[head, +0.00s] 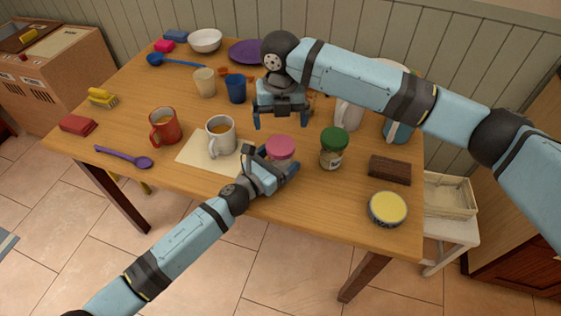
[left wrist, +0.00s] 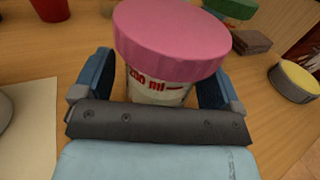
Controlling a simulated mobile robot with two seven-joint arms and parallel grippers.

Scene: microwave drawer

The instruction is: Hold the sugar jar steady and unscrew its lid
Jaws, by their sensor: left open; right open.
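The sugar jar (head: 281,152) has a wide pink lid and stands upright on the table; its lid is on. In the left wrist view the jar (left wrist: 172,40) shows a white body with red lettering below the lid. My left gripper (head: 279,171) is open at the jar's near side, with one finger on each side of the jar's body, below the lid. Whether the fingers touch the jar is unclear. My right gripper (head: 285,121) is open and empty, pointing down above the table behind the jar.
A green-lidded jar (head: 334,148) stands to the right of the sugar jar. A white mug (head: 221,136) on a cream sheet (head: 196,150) is to its left. A brown block (head: 390,170) and a yellow-topped tin (head: 387,209) lie further right. The table's front edge is close.

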